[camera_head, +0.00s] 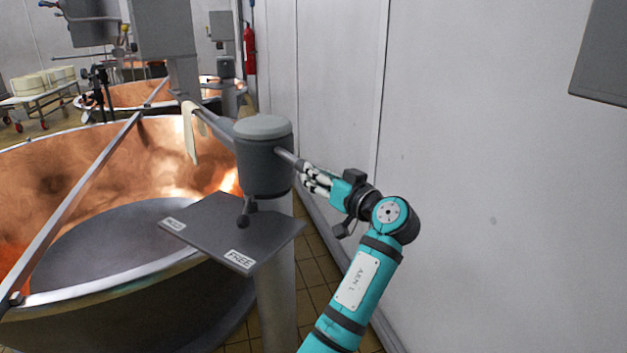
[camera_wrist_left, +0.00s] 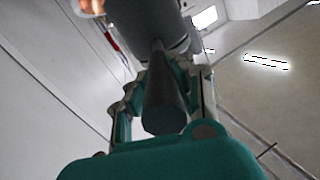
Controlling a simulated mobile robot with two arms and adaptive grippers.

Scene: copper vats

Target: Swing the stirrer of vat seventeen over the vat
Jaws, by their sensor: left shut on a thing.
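The copper vat (camera_head: 120,155) fills the left of the head view; no vat number is readable. Beside its right rim stands a grey post with a round-topped drum (camera_head: 263,150). A grey arm (camera_head: 215,122) runs from the drum back and left. A bar handle (camera_head: 287,156) sticks out of the drum's right side. My left gripper (camera_head: 316,178) is shut on this handle; the left wrist view shows its fingers around the tapered grey grip (camera_wrist_left: 165,100). A short knobbed lever (camera_head: 245,211) under the drum points toward the "FREE" label (camera_head: 240,259) on a dark plate (camera_head: 215,228).
A long metal bar (camera_head: 85,185) crosses the vat. A pale cloth (camera_head: 191,132) hangs near its back rim. A white wall (camera_head: 480,150) stands close on the right. A second vat (camera_head: 130,94), a cheese trolley (camera_head: 45,90) and a fire extinguisher (camera_head: 250,50) are behind.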

